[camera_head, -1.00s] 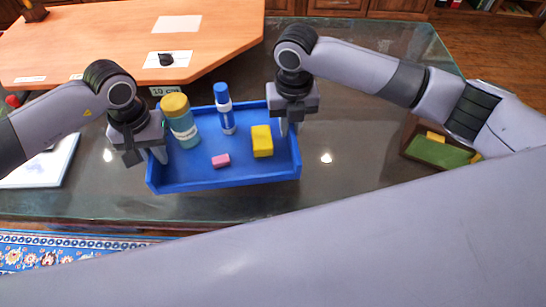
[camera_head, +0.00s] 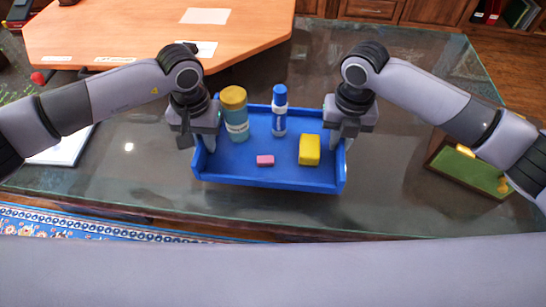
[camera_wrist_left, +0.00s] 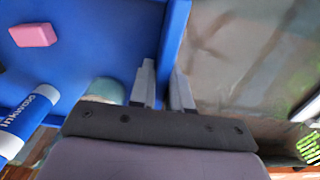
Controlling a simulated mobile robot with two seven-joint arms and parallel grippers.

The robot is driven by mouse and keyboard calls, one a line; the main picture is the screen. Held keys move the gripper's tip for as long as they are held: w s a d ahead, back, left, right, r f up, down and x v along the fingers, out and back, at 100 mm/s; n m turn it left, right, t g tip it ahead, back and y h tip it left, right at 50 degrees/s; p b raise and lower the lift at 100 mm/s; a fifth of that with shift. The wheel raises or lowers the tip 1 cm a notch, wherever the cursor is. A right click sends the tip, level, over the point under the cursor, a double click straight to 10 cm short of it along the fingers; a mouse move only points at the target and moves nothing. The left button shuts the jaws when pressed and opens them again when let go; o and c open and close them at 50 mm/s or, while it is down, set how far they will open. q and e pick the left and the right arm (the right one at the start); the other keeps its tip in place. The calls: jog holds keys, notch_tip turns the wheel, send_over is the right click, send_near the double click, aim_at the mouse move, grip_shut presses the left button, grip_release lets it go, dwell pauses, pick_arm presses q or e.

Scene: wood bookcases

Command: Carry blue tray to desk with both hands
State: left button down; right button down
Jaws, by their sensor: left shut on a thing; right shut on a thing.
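The blue tray (camera_head: 222,172) is over the dark glass tabletop in the head view; I cannot tell whether it touches the glass. It holds a teal bottle with a yellow lid (camera_head: 236,122), a blue-capped tube (camera_head: 280,122), a pink eraser (camera_head: 265,160) and a yellow block (camera_head: 309,150). My left gripper (camera_head: 205,145) is shut on the tray's left wall. In the left wrist view, its fingers (camera_wrist_left: 163,88) straddle that wall (camera_wrist_left: 175,35). My right gripper (camera_head: 340,138) is shut on the right wall; its fingertips are partly hidden.
The glass tabletop (camera_head: 400,200) has bare room around the tray. A green-bottomed wooden box (camera_head: 470,172) lies to the right and a white sheet (camera_head: 62,150) to the left. An orange wooden desk (camera_head: 130,35) stands beyond, with papers on it.

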jog(key=shift+f, duration=0.1)
